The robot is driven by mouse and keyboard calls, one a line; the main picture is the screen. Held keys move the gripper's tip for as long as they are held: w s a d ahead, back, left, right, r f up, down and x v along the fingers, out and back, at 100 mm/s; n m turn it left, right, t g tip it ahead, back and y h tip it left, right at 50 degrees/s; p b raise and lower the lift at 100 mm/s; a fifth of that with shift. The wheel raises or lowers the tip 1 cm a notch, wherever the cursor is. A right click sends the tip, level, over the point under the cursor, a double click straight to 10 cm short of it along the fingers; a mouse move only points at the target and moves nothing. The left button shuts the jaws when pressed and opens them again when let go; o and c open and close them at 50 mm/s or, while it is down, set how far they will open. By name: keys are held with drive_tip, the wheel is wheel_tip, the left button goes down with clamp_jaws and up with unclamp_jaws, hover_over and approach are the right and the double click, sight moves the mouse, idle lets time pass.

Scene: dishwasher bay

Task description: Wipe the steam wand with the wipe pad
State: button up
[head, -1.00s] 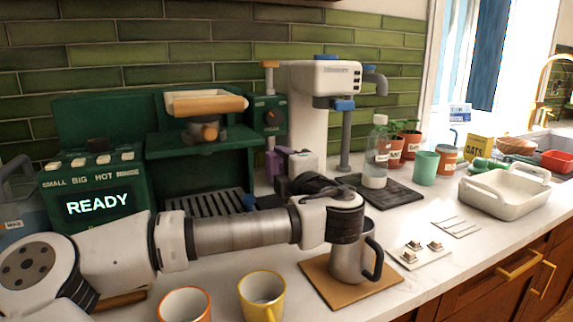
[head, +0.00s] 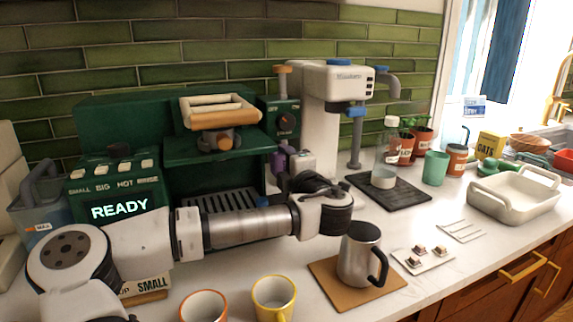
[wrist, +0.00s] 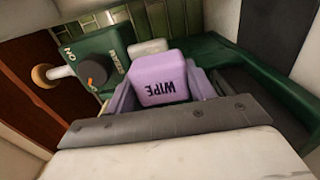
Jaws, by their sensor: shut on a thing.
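The purple wipe pad (wrist: 165,78), marked WIPE, is held in my gripper (wrist: 163,92), which is shut on it. The pad also shows small in the head view (head: 278,160), and my gripper (head: 283,174) is beside the right end of the green coffee machine (head: 220,150). The machine's steam dial (head: 286,122) is just above the pad in the head view. It also shows at the upper left in the wrist view (wrist: 97,72). I cannot make out the steam wand in either view, and I cannot tell whether the pad touches it.
A metal pitcher (head: 358,250) stands on a brown mat (head: 325,275) in front of my wrist. Orange (head: 203,307) and yellow (head: 273,293) mugs stand at the front. The white grinder (head: 322,120) is close behind my gripper. A bottle stands on a dark mat (head: 400,197) at right.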

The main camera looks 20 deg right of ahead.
drive_tip(key=shift+w+b, duration=0.9)
drive_tip(key=shift+w, duration=0.05)
idle(0.4)
drive_tip(key=shift+d+f+b, duration=0.2)
drive_tip(key=shift+d+b, duration=0.45)
drive_tip(key=shift+b, duration=0.35)
drive_tip(key=d+b, duration=0.2)
drive_tip(key=shift+d+r+b, duration=0.15)
drive_tip(key=shift+d+b, duration=0.15)
drive_tip(key=shift+d, duration=0.05)
drive_tip(key=shift+w+b, duration=0.1)
drive_tip(key=shift+b, duration=0.7)
drive_tip(key=shift+a, duration=0.1)
